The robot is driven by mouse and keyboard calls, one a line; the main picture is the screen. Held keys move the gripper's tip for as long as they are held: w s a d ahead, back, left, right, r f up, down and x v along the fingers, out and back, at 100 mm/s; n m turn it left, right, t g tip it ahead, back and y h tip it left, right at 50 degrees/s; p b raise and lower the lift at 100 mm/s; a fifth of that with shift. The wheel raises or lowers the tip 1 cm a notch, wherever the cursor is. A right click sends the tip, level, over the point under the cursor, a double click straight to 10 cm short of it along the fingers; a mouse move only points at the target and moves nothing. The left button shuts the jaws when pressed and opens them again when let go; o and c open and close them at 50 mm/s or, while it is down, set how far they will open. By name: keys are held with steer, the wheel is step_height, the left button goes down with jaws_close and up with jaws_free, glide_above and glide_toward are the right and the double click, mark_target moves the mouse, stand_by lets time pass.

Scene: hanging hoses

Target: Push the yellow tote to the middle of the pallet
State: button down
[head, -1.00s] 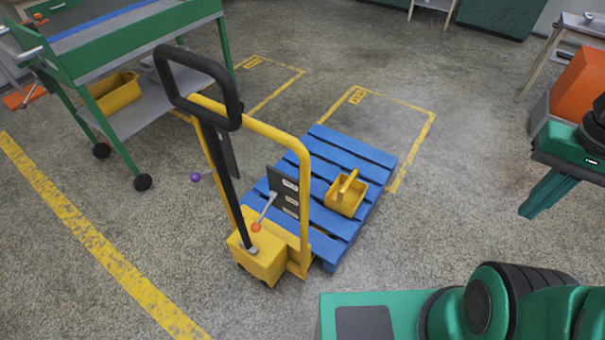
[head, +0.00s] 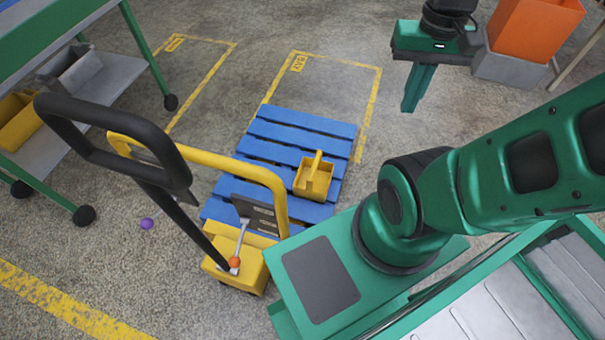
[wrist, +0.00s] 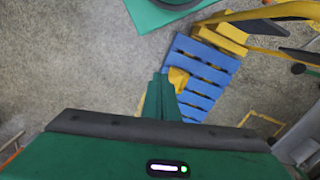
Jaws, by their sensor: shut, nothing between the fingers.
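The yellow tote (head: 320,180), an open carrier with a centre handle, sits on the blue pallet (head: 292,128) near its right edge in the head view. The pallet lies on the floor against the yellow pallet truck (head: 225,265). My gripper (head: 408,108) is shut and empty, pointing down to the upper right of the pallet, apart from the tote. In the wrist view, the gripper's fingers (wrist: 162,85) partly cover the tote (wrist: 178,78) and the pallet (wrist: 205,62) lies beyond them.
The pallet truck's black handle (head: 110,165) rises at the left. A green wheeled cart (head: 145,45) with bins stands at the upper left. An orange bin (head: 535,30) stands behind my gripper. Bare floor lies between gripper and pallet. A purple ball (head: 147,223) is on the floor.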

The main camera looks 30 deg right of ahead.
steer(key=n+g+h, duration=0.1)
steer(key=n+h, duration=0.1)
steer(key=n, duration=0.3)
glide_above(314, 175)
steer(key=s+d, duration=0.2)
steer(key=d, duration=0.4)
step_height(314, 175, down, 10)
steer(key=w+a+f+n, duration=0.25)
steer(key=w+f, duration=0.35)
steer(key=f, duration=0.3)
steer(key=w+a+f+n, duration=0.1)
steer(key=w+a+f, duration=0.2)
steer(key=w+f, duration=0.5)
steer(key=s+a+f+n, duration=0.1)
steer(key=a+f, duration=0.2)
steer(key=f, duration=0.9)
steer(key=a+f+n+y, duration=0.1)
steer(key=a+f, duration=0.3)
steer(key=f, duration=0.8)
steer(key=s+a+f+n, duration=0.1)
steer(key=a+f, duration=0.2)
steer(key=f, duration=0.8)
steer(key=s+d+f, duration=0.2)
steer(key=s+d, duration=0.3)
steer(key=s, duration=0.5)
steer(key=shift+s+g, duration=0.3)
steer(key=shift+s, duration=0.05)
